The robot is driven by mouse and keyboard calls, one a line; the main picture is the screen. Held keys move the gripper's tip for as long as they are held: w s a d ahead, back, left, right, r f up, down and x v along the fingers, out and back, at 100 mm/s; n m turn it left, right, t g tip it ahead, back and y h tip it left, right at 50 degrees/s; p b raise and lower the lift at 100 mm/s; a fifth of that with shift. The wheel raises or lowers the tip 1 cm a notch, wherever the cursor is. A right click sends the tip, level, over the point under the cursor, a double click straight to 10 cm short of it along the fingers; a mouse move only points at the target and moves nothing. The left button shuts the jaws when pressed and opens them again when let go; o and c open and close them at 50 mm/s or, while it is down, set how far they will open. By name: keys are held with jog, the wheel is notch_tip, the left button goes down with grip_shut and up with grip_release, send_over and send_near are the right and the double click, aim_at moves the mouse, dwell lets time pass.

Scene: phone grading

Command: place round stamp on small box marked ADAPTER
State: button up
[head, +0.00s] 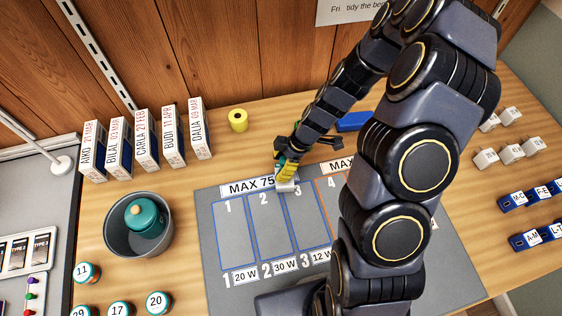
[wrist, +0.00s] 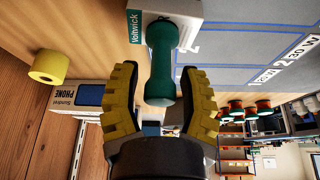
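A green round stamp (wrist: 162,62) with a narrow neck shows in the wrist view, its wide end against a small white box (wrist: 190,9). The box's label reads "Voltwick"; I cannot read ADAPTER on it. My gripper (wrist: 160,82) has its yellow fingers spread on both sides of the stamp, with gaps showing at the tips. In the head view my gripper (head: 287,168) is over the white box (head: 288,186), at the top of lanes 2 and 3 on the grey mat (head: 208,212). The stamp is hidden there.
A yellow roll (head: 238,120) and a blue box (head: 353,121) stand behind the mat. Upright named boxes (head: 146,140) stand back left. A grey pot (head: 112,238) holds a teal lidded object. White cubes (head: 511,154) and blue blocks (head: 526,241) lie right. Lanes 1 to 3 look clear below the white box.

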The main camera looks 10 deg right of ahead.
jog(key=w+v, duration=0.1)
jog(key=v, duration=1.1)
jog(key=s+a+r+m+g+h, duration=0.1)
jog(key=s+a+r+m+h, duration=0.1)
jog(key=s+r+m, duration=0.4)
jog(key=s+a+r+m+g+h, duration=0.1)
jog(key=s+r+m, duration=0.6)
jog(key=s, duration=0.8)
jog(key=a+m+h, duration=0.1)
jog(key=m, duration=0.2)
jog(key=shift+h, duration=0.3)
